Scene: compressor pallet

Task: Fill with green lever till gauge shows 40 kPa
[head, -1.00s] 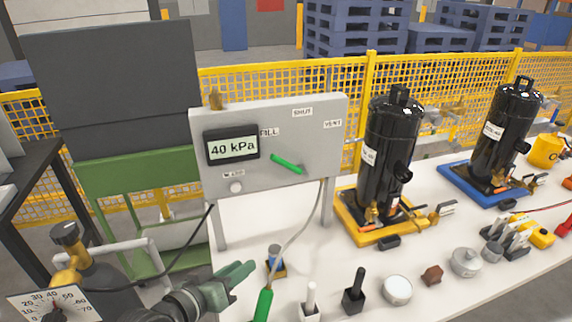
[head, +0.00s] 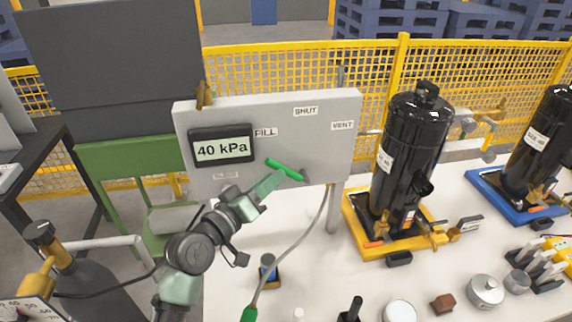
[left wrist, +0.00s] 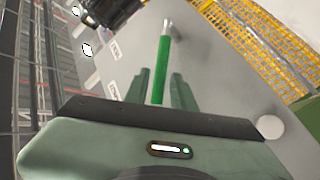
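The grey panel (head: 330,110) carries a display (head: 222,149) reading 40 kPa. The green lever (head: 287,170) on the panel slants up to the left, its free end towards the FILL label (head: 265,132). SHUT (head: 305,111) and VENT (head: 342,126) labels are above and to the right. My left gripper (head: 275,180) is at the lever. In the left wrist view the lever (left wrist: 163,70) lies between the two fingers (left wrist: 158,90), which stand apart with gaps on both sides. My right gripper is not in view.
A black compressor (head: 408,160) stands in a yellow tray (head: 372,246) right of the panel. A grey hose (head: 300,250) hangs in front of the panel. A white knob (left wrist: 270,127) shows in the left wrist view. Small parts stand along the front of the table.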

